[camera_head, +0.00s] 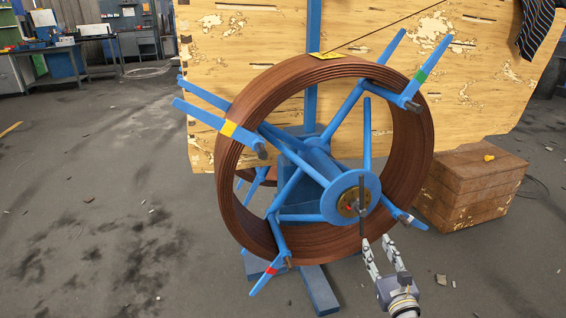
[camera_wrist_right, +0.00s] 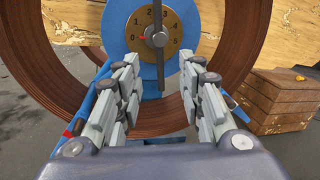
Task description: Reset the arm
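My right gripper (camera_head: 378,242) is in front of the lower right part of the spiral pipe reel. It is open and empty, and its spread fingers also show in the right wrist view (camera_wrist_right: 164,98). The brown coiled pipe (camera_head: 224,170) sits on a blue spoked reel stand (camera_head: 312,170). The reel's hub carries a brass dial (camera_head: 348,204) with a dark handle. In the right wrist view the numbered dial (camera_wrist_right: 143,35) and its upright dark handle (camera_wrist_right: 160,60) lie ahead, beyond the fingertips. My left gripper is not in view.
A worn wooden panel (camera_head: 250,40) stands behind the reel. A wooden crate (camera_head: 470,190) with a small yellow item (camera_head: 489,158) on top is at the right. Workbenches (camera_head: 85,60) are far left. The floor at left is mostly free.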

